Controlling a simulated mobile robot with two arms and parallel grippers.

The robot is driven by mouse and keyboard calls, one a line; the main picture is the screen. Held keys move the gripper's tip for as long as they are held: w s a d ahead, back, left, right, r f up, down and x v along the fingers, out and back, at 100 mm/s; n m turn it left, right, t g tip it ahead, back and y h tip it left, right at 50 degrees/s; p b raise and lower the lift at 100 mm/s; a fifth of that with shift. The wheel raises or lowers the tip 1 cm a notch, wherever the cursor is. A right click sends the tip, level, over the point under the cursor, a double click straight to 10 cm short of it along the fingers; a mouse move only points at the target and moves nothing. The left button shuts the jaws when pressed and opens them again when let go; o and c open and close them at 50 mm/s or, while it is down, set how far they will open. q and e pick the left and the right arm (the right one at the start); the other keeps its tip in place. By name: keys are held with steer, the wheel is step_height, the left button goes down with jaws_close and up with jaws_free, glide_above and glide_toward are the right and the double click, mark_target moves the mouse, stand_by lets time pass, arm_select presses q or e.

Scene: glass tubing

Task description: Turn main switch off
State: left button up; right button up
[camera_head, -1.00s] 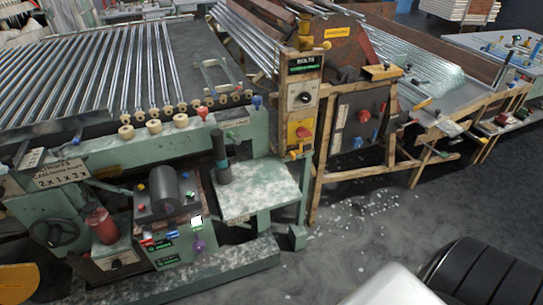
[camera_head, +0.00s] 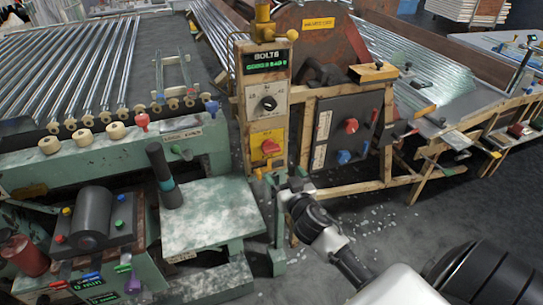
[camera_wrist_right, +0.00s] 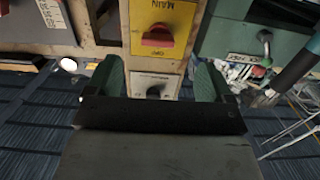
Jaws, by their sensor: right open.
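The main switch (camera_head: 270,147) is a red knob on a yellow plate low on the wooden control post. In the right wrist view, the red main switch (camera_wrist_right: 157,37) sits on the yellow plate marked MAIN, just beyond the fingers. My right gripper (camera_head: 284,178) is in front of the post, a little below the switch in the head view. In the right wrist view, its two green fingers (camera_wrist_right: 158,80) are spread wide with nothing between them. I cannot tell how far the fingertips are from the panel. My left gripper is not in view.
A black rotary knob (camera_head: 268,103) and a green-lit display (camera_head: 265,65) are above the switch. A dark panel (camera_head: 345,132) with red and blue knobs stands to the right. A green machine table (camera_head: 212,215) is to the left. Open floor lies at lower right.

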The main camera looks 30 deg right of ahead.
mark_target(273, 151)
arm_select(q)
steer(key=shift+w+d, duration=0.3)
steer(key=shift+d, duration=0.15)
arm_select(e)
steer(key=x, duration=0.3)
steer(key=r+x, duration=0.1)
steer(key=x, duration=0.3)
steer(key=r+x, duration=0.1)
steer(key=x, duration=0.3)
steer(key=shift+d, duration=0.1)
steer(key=c, duration=0.9)
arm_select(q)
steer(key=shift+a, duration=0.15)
